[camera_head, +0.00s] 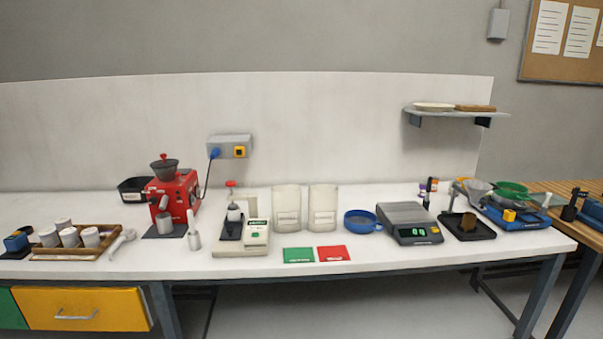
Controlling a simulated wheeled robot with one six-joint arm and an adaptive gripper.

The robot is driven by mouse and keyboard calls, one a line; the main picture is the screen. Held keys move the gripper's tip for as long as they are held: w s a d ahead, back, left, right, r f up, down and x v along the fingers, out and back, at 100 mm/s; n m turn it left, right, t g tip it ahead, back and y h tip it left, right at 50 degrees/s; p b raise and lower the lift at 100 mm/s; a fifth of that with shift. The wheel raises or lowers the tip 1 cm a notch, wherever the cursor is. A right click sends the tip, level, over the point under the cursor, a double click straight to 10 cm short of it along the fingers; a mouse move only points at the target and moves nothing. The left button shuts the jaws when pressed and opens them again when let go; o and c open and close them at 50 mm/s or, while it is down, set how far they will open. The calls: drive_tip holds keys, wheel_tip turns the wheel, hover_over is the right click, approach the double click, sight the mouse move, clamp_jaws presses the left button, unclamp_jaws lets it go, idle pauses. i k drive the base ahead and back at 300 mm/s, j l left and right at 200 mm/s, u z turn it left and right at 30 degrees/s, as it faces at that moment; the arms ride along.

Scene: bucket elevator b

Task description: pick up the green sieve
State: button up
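The green sieve (513,189) is a shallow green round thing at the right end of the white bench. It sits on or just above a blue device (517,217), beside a pale grey bowl or funnel (477,188). I cannot tell exactly what bears it. A blue sieve-like pan (362,221) lies on the bench left of the grey scale. My gripper is not in view.
The digital scale (408,222) and a black tray (466,226) with a brown block stand left of the blue device. Small bottles (427,192) stand behind. A wall shelf (455,113) hangs above. A wooden table (582,203) adjoins at right.

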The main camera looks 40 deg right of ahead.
sight(509, 190)
drive_tip(key=z, duration=1.95)
